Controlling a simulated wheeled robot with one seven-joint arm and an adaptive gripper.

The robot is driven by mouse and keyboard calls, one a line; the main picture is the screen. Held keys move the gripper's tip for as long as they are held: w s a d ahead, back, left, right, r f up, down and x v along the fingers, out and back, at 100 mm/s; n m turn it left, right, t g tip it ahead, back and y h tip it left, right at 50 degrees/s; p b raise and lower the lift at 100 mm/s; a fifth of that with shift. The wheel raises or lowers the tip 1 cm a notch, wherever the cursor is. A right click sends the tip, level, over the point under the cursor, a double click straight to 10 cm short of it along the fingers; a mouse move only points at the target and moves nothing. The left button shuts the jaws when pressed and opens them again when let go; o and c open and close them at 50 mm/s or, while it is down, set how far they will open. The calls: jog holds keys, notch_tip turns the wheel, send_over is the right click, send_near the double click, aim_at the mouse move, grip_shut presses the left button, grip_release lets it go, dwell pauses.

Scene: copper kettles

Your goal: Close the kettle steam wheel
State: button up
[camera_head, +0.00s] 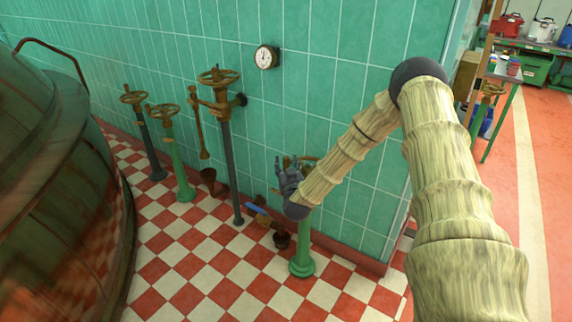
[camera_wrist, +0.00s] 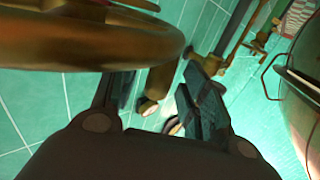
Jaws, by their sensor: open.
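Several bronze hand wheels stand on posts along the tiled wall; no label shows which is the steam wheel. The nearest wheel (camera_head: 308,161), on a green pedestal (camera_head: 302,245), is partly hidden behind my gripper and arm. My gripper (camera_head: 287,172) is beside this wheel, on its left. In the wrist view a thick bronze rim (camera_wrist: 90,45) fills the upper left, very close to the fingers. My gripper (camera_wrist: 155,95) is open there, its fingers apart below the rim. A bronze piece (camera_wrist: 160,82) shows between them. I cannot tell whether the fingers touch the wheel.
Other wheels stand farther left: one on a tall dark post (camera_head: 217,76), one on a green post (camera_head: 162,110), one on a dark post (camera_head: 133,96). A large copper kettle (camera_head: 50,190) fills the left. A gauge (camera_head: 267,57) hangs on the wall. Checkered floor (camera_head: 215,280) is clear in front.

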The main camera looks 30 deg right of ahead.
jog(key=shift+w+d, duration=0.3)
jog(key=shift+w, duration=0.3)
jog(key=shift+c, duration=0.2)
grip_shut()
jog(key=shift+w, duration=0.1)
